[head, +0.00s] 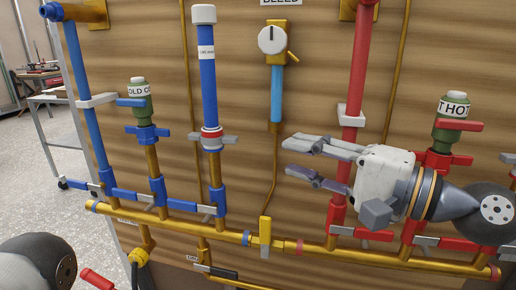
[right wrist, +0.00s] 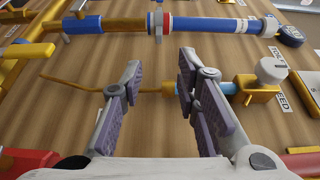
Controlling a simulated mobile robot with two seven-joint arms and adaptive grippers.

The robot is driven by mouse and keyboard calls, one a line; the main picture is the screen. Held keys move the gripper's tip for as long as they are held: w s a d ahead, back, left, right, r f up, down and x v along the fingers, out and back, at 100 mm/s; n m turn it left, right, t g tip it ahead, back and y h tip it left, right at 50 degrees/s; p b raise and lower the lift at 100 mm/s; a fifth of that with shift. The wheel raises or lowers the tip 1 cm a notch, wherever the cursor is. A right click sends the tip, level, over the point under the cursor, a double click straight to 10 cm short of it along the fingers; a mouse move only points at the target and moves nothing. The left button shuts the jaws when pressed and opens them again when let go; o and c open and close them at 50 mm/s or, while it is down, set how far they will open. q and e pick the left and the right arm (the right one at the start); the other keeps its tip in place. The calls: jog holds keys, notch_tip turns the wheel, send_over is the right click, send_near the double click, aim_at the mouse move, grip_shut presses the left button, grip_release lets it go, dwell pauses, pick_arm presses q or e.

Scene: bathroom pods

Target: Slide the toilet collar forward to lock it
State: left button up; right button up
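No part in view carries a readable collar label. The likeliest collar is the red, white and blue banded ring (head: 212,138) low on the capped blue pipe (head: 208,85); I cannot tell this for certain. The banded ring also shows at the top of the right wrist view (right wrist: 160,23). My right gripper (head: 290,158) is open and empty, right of the ring and apart from it, in front of the board near the thin brass line. In the right wrist view its fingers (right wrist: 158,78) stand apart with nothing between them. My left gripper is out of view.
A white knob valve (head: 272,40) stands above a light blue pipe (head: 277,95). A red pipe (head: 360,70) and a green-bodied valve (head: 449,133) are at right. Another green-bodied valve (head: 139,105) is at left. A brass pipe (head: 330,253) runs along the bottom.

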aim_at(236, 141)
jog(key=x, duration=1.2)
jog(key=shift+s+a, duration=0.15)
jog(key=shift+s, duration=0.1)
grip_shut()
